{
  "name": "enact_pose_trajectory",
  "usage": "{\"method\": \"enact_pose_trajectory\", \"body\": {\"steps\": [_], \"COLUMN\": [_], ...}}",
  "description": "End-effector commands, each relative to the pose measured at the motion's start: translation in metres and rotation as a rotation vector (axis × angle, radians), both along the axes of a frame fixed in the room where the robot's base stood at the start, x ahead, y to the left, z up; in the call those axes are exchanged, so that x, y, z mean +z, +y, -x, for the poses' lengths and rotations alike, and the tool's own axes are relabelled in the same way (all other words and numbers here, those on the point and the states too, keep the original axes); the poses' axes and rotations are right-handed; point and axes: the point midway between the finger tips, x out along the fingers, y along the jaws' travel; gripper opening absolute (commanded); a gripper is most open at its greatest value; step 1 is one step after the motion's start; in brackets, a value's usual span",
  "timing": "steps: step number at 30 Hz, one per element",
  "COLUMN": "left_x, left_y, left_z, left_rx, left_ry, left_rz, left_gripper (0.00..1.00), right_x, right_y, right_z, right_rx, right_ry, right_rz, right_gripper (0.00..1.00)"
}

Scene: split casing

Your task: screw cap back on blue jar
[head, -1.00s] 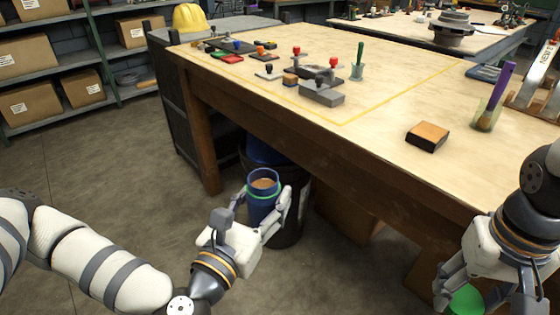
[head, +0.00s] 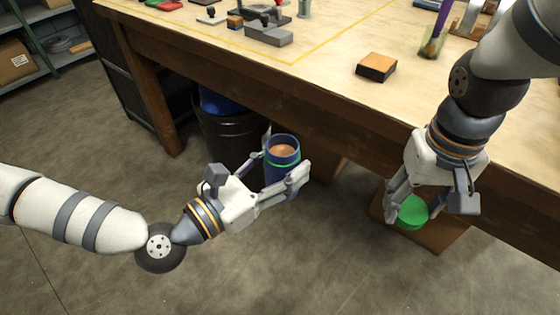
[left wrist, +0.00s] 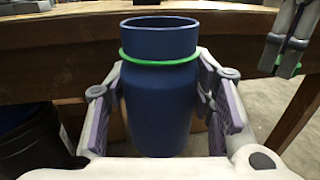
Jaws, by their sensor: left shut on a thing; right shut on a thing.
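The blue jar (head: 283,160) is upright and open at the top, with brown contents showing inside and a green ring below its neck. My left gripper (head: 284,178) is shut on the jar's body and holds it in the air in front of the workbench. In the left wrist view the jar (left wrist: 158,105) stands between the two fingers. The green cap (head: 412,211) is in my right gripper (head: 425,208), which is shut on it and points down, to the right of the jar and apart from it. Part of the cap is hidden by the fingers.
The workbench (head: 330,80) runs behind both grippers, with its front edge close to the right arm. An orange-topped block (head: 376,67) and a cup with a brush (head: 432,42) stand on it.

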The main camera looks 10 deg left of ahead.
Motion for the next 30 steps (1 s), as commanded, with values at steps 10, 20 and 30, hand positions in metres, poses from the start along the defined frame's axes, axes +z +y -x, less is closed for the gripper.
{"method": "enact_pose_trajectory", "body": {"steps": [10,20,30], "left_x": [0.002,0.002,0.003], "left_y": [0.000,0.000,0.000], "left_z": [0.000,-0.001,-0.001], "left_rx": [0.001,0.001,0.001], "left_ry": [-0.006,-0.006,-0.006], "left_rz": [0.002,0.002,0.002], "left_gripper": [0.00,0.00,0.00], "right_x": [0.060,0.129,0.144], "right_y": [0.108,0.194,0.214], "right_z": [-0.043,-0.051,-0.048], "right_rx": [0.369,0.626,0.677], "right_ry": [0.004,0.022,0.026], "right_rz": [-0.017,-0.024,-0.022], "right_gripper": [0.39,0.39,0.39]}}
